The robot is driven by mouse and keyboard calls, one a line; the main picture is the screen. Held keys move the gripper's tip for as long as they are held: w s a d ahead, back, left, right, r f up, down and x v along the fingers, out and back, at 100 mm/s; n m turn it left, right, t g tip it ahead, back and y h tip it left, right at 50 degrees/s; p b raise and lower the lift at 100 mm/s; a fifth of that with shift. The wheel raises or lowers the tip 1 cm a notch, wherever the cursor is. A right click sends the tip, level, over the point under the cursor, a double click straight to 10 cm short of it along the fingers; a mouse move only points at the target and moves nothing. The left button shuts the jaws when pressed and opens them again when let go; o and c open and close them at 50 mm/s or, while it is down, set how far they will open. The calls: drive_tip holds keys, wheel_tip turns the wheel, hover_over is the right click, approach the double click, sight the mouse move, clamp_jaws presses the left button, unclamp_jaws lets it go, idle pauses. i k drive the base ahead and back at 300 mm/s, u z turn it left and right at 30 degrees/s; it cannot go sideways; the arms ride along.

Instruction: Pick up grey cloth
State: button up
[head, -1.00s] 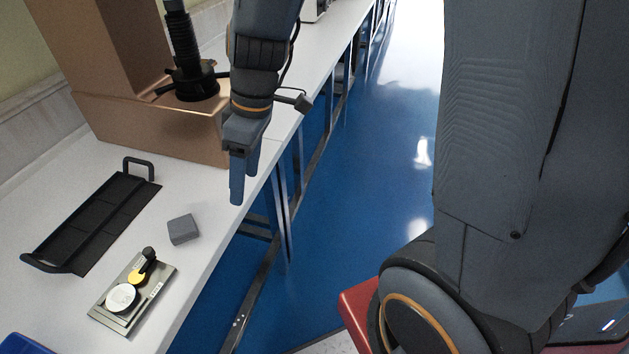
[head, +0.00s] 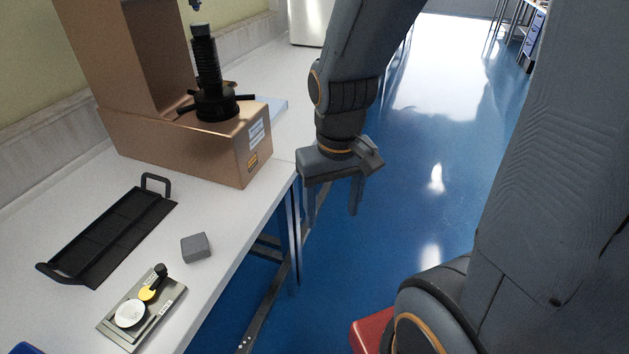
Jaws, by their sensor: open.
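The grey cloth (head: 196,247) is a small folded block lying on the white bench near its front edge. My gripper (head: 332,212) hangs beyond the bench's front edge, over the blue floor, to the right of the cloth and farther back. Its two fingers point down, spread apart with nothing between them. The cloth is in full view and the gripper is clear of it.
A black handled tray (head: 112,238) lies left of the cloth. A metal plate (head: 142,312) with round pieces lies in front. A copper-coloured tester (head: 200,150) stands behind. The white bench (head: 225,225) is bare right of the cloth.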

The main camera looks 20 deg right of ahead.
sight(195, 246)
drive_tip(key=k, duration=0.5)
drive_tip(key=z, duration=0.9)
drive_tip(key=i, duration=0.95)
drive_tip(key=u, duration=2)
